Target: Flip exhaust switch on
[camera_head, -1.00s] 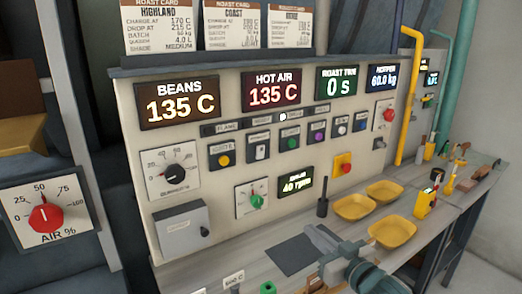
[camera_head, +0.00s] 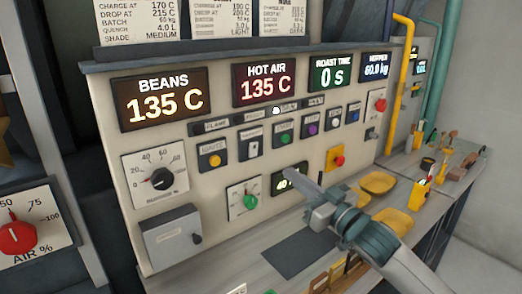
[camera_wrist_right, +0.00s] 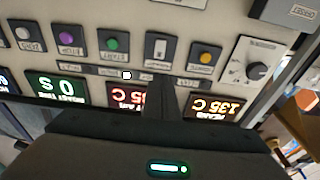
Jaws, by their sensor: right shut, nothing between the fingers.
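A small white rocker switch on a dark plate (camera_head: 250,149) sits in the panel's button row, between a yellow button and a green button. Its label is too small to read, so I cannot confirm it is the exhaust switch. It shows upside down in the right wrist view (camera_wrist_right: 160,48), and I cannot tell its position. My right gripper (camera_head: 291,173) is shut and empty. In the head view it is in front of the panel, below and right of the switch, overlapping the rpm display. The right wrist view shows its fingers (camera_wrist_right: 156,98) below the switch, apart from it. My left gripper is not in view.
The row also holds the yellow button (camera_head: 210,160), green button (camera_head: 284,139) and purple button (camera_head: 311,129). A dial with a green knob (camera_head: 249,201) and a red button (camera_head: 338,160) are lower. Yellow bowls (camera_head: 378,183) stand on the bench. A yellow pipe (camera_head: 401,95) rises at right.

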